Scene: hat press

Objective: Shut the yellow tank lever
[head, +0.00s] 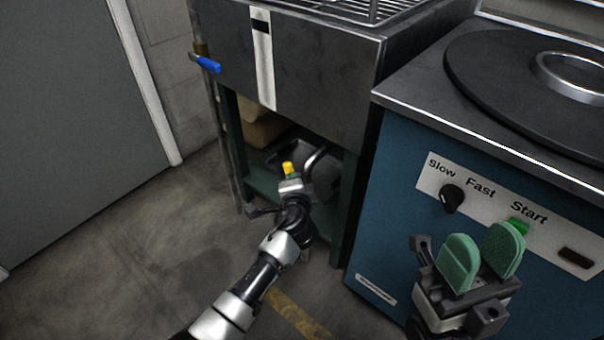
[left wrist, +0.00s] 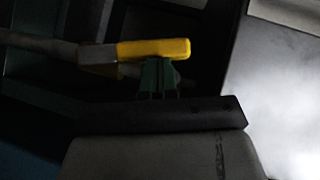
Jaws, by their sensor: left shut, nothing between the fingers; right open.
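The yellow tank lever (head: 288,168) shows as a small yellow piece under the metal tank, just beyond my left gripper (head: 291,184). In the left wrist view the yellow lever (left wrist: 155,49) lies across the picture, at the end of a grey pipe (left wrist: 45,45). The shut green fingertips of my left gripper (left wrist: 158,75) are right up against its lower edge in that view; whether they touch it I cannot tell. Nothing shows between the fingers. My left arm hides part of the pipe in the head view. My right gripper (head: 482,262) is open and empty before the blue machine.
The metal tank (head: 320,70) stands on a green frame with a shelf, and a blue-handled lever (head: 206,64) is at its left corner. The blue machine (head: 400,200) with a knob (head: 452,198) and green start button (head: 519,226) stands right. Open floor lies left.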

